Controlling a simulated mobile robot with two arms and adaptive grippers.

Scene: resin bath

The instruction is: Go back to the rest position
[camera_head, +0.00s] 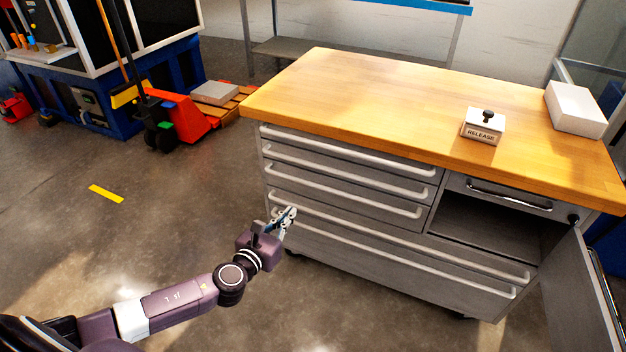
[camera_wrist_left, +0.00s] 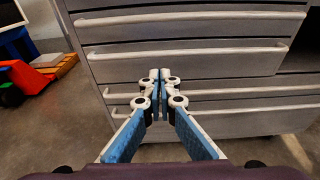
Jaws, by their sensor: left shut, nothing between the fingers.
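My left gripper (camera_head: 288,214) is shut and empty in front of the drawers of a grey cabinet (camera_head: 330,257) with a wooden top. In the left wrist view its two fingers (camera_wrist_left: 160,76) meet at the tips, with drawer fronts and their long handles (camera_wrist_left: 185,52) behind them. I cannot tell whether the fingertips touch the cabinet. My left arm reaches in from the lower left in the head view. My right gripper does not show in either view.
The cabinet's open door (camera_head: 580,290) stands at the lower right beside an open compartment. A red pallet truck (camera_head: 185,120) stands behind.

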